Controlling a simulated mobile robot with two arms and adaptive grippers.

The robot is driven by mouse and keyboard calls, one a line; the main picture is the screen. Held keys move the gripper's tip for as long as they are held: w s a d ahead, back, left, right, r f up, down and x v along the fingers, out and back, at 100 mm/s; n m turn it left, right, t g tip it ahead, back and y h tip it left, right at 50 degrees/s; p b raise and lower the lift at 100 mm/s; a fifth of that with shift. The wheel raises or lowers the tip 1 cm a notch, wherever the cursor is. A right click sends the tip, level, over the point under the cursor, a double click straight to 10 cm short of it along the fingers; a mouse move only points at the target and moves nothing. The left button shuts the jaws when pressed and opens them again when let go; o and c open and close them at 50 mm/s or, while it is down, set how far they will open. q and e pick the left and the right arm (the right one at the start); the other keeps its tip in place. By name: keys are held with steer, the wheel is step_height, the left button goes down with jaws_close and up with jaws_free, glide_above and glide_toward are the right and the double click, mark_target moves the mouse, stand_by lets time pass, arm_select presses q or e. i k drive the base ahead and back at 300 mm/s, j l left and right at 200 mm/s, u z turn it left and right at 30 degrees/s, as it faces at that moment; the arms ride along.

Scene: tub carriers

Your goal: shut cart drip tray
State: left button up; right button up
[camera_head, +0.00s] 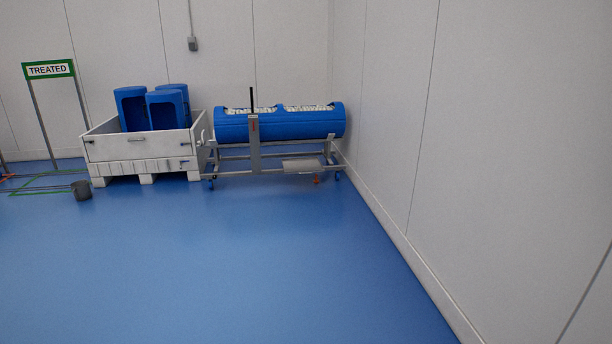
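A wheeled metal cart (255,160) stands against the back wall near the right corner. It carries a long blue tub (280,126) lying lengthwise with pale contents showing at its top. A grey drip tray (304,165) sits low on the cart's front right side, under the tub. It appears to stick out toward me, but at this distance I cannot tell how far. A small orange-red part (317,181) shows below the tray near the floor. Neither of my grippers is in view.
A white pallet box (130,148) with several blue tubs (165,108) stands directly left of the cart. A TREATED sign (48,70) stands at the left. A wall (400,130) bounds the right; the blue floor ahead is clear.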

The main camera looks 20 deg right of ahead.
mark_target(301, 166)
steer(key=i+l+z, duration=0.1)
steer(key=i+z, duration=0.2)
steer(key=i, duration=0.6)
steer(key=i+z, duration=0.1)
steer(key=i, duration=3.95)
